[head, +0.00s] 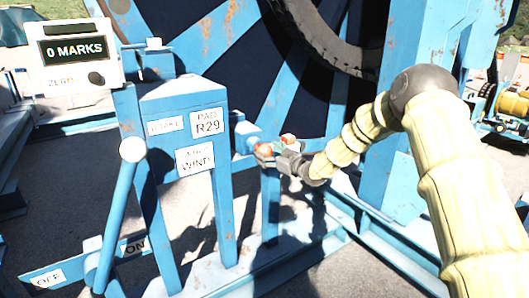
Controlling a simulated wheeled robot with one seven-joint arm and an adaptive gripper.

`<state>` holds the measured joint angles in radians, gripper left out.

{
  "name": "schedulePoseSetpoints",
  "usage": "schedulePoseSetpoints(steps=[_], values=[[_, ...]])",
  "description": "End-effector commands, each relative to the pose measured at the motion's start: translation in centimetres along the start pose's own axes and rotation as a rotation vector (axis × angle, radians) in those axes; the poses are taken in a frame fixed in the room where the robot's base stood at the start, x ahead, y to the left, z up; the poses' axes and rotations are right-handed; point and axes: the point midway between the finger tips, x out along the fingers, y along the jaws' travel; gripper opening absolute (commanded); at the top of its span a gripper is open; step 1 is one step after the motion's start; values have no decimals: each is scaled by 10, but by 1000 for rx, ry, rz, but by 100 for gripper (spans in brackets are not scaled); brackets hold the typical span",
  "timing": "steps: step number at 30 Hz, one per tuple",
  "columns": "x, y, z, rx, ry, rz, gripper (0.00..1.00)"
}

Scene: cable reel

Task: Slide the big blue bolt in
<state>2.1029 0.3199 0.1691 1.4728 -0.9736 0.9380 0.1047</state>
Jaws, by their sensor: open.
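A blue bolt (249,142) shows as a short rounded end beside the blue post at the middle of the head view, in front of the big reel. Most of its length and the hole for it are hidden or too small to make out. My gripper (275,147), dark with orange-red fingertips, is open just right of the bolt's end, close to it. I cannot tell whether the fingers touch it or stand around it.
A blue stand with labels (195,125) and a lever (122,205) stand at left, below a counter box (80,52) reading "0 MARKS". The reel (275,95) fills the back. Blue base rails (370,250) run along the ground at right.

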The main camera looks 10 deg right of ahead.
Motion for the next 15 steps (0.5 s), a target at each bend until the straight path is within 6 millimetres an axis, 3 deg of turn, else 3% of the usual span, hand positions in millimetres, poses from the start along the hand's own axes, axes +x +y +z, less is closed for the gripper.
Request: schedulePoseSetpoints(steps=[9, 15], values=[[-58, 0, -1, 2, 1, 0, 78], [-86, -1, -1, 0, 2, -1, 78]])
